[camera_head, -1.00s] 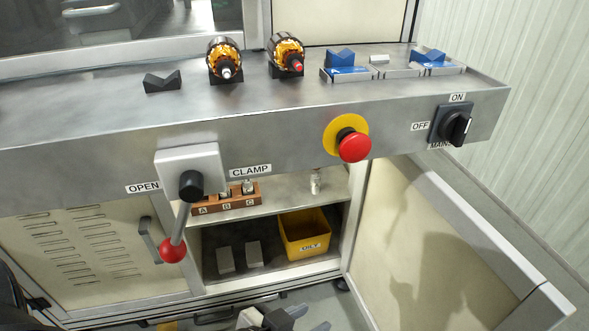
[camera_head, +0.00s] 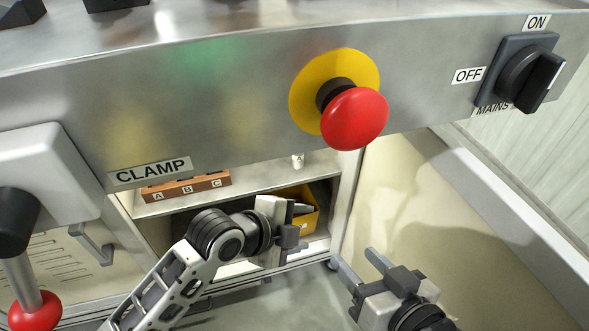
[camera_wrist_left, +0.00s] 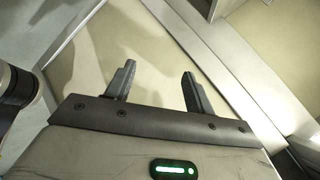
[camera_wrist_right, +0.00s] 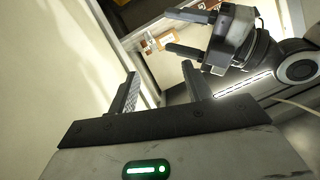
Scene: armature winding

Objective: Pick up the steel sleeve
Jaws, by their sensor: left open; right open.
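A small pale metallic cylinder marked A (camera_head: 298,161), which looks like the steel sleeve, stands upright on the upper cabinet shelf (camera_head: 262,180), right of the brown A-B-C rack (camera_head: 187,189). My right gripper (camera_head: 360,268) is open and empty, lower and to the right, in front of the open door. Its fingers show in the right wrist view (camera_wrist_right: 163,90).
The console front overhangs the shelf, with a red stop button (camera_head: 354,118), a mains switch (camera_head: 526,78) and a clamp lever (camera_head: 22,255). A yellow bin (camera_head: 308,219) stands low in the cabinet behind my left gripper. The open cabinet door (camera_head: 430,215) bounds the right side.

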